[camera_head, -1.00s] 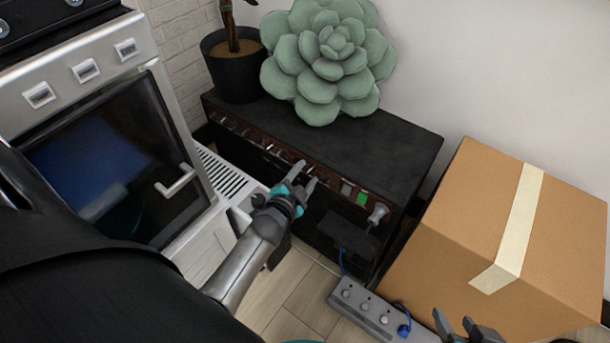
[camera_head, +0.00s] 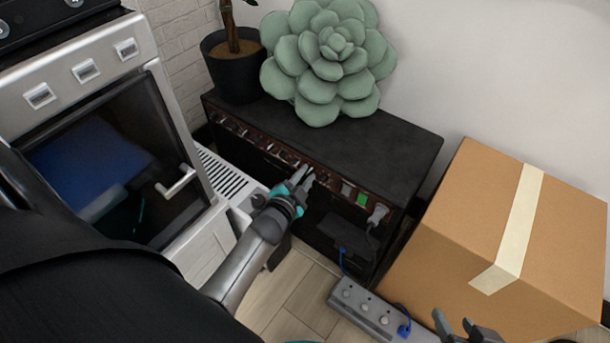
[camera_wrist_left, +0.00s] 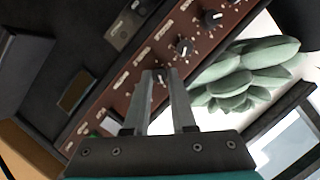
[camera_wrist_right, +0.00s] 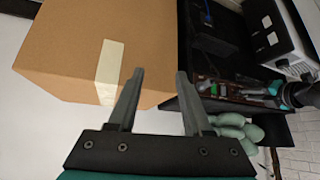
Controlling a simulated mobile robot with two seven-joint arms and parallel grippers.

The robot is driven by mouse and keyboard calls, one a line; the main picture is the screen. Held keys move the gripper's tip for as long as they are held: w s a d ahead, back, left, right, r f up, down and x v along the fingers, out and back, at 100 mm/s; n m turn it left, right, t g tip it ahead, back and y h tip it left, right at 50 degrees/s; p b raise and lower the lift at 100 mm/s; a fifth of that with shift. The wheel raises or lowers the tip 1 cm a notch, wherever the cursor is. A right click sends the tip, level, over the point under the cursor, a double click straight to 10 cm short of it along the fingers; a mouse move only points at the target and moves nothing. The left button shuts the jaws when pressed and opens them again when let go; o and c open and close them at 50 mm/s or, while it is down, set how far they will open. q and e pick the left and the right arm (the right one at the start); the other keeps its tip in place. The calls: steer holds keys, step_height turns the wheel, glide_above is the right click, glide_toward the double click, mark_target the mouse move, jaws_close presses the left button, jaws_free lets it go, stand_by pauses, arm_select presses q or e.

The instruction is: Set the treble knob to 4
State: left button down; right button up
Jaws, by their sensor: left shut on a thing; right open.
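A black amplifier (camera_head: 330,135) stands low against the wall, with a dark red control panel (camera_head: 265,148) holding a row of small knobs. My left gripper (camera_head: 306,174) is at this panel, right of its middle. In the left wrist view, its fingertips (camera_wrist_left: 160,76) are shut on a small dark knob (camera_wrist_left: 160,79) with a light pointer. Other knobs (camera_wrist_left: 185,47) sit further along the panel. The labels and scale numbers are too small to read, so I cannot tell the setting. My right gripper (camera_head: 462,332) is open and empty at the bottom right, before the cardboard box.
A succulent-shaped cushion (camera_head: 335,65) and a potted plant (camera_head: 236,75) sit on the amplifier. An oven (camera_head: 90,90) stands at left, a cardboard box (camera_head: 480,215) at right. A grey power strip (camera_head: 365,308) with a blue-plugged cord lies on the floor.

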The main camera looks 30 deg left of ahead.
arm_select(q)
steer(key=shift+r+p, duration=0.1)
steer(key=shift+p, duration=0.25)
steer(key=shift+a+n+h+p, duration=0.1)
steer(key=shift+n+h+p, duration=0.2)
steer(key=shift+n+p, duration=0.3)
arm_select(e)
steer(key=s+d+g+h, duration=0.1)
steer(key=s+d+g, duration=0.2)
arm_select(q)
steer(key=n+h+p, duration=0.2)
steer(key=n, duration=0.1)
steer(key=n+h+p, duration=0.1)
steer(key=shift+a+g, duration=0.3)
steer(key=shift+g, duration=0.1)
steer(key=shift+n+h, duration=0.4)
steer(key=shift+n, duration=0.3)
steer(key=shift+a+n+h, duration=0.1)
steer(key=shift+n+h, duration=0.2)
steer(key=shift+n, duration=0.4)
steer(key=shift+b, duration=0.3)
arm_select(e)
steer(key=shift+g, duration=0.3)
step_height(320, 180, down, 5)
steer(key=shift+d+f, duration=0.1)
steer(key=shift+r, duration=0.3)
